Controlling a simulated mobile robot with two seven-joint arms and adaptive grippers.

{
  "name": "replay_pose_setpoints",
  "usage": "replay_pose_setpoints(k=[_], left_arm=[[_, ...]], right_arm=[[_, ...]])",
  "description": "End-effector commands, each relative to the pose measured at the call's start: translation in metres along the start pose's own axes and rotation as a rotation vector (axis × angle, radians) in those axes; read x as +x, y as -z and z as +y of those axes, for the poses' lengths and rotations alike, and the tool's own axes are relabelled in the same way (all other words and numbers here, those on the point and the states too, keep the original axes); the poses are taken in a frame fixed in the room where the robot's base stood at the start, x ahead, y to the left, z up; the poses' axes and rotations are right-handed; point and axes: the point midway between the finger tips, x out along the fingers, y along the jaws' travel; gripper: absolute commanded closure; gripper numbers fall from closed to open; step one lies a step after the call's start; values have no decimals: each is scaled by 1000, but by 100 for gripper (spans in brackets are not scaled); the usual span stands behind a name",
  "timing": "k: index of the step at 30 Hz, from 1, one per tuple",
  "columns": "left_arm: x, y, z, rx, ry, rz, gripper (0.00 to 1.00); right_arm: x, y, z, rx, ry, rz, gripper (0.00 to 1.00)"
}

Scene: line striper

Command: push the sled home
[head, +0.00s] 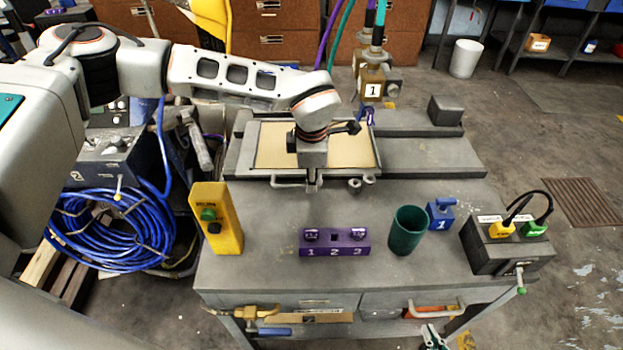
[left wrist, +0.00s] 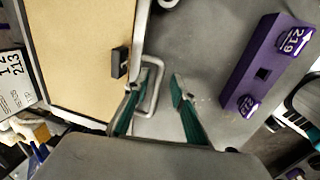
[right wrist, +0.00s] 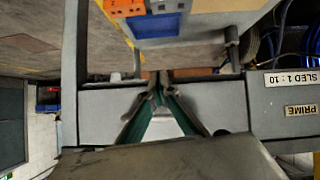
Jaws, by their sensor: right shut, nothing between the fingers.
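The sled (head: 270,150) is a grey-framed tray with a tan top, lying on a grey bed (head: 440,155) at the back of the bench. A metal loop handle (head: 288,184) is on its near edge. My left gripper (head: 314,184) reaches down over this edge. In the left wrist view its teal fingers (left wrist: 158,82) are open, with the handle (left wrist: 154,95) close by the left finger; contact cannot be told. My right gripper (head: 430,337) is low at the bench's front; in the right wrist view its fingertips (right wrist: 160,78) meet, empty.
The bench top (head: 370,205) holds a yellow button box (head: 228,235), a purple numbered block (head: 335,250), a green cup (head: 407,230), a blue block (head: 441,215) and a grey cable box (head: 495,257). A grey block (head: 446,108) stands at the bed's right end.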

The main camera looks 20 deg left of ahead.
Motion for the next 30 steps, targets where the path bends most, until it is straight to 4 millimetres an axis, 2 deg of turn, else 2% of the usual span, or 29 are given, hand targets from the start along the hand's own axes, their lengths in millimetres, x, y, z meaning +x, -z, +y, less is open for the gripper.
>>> replay_pose_setpoints(k=[9,15,21,30], left_arm=[[-65,0,1,0,-4,-3,75],[-95,0,0,0,-2,-2,75],[-106,0,0,0,-1,-1,75],[-106,0,0,0,0,-1,75]], right_arm=[[0,2,0,2,0,3,100],[0,2,-1,2,0,3,100],[0,2,-1,2,0,3,100],[0,2,-1,3,0,4,100]])
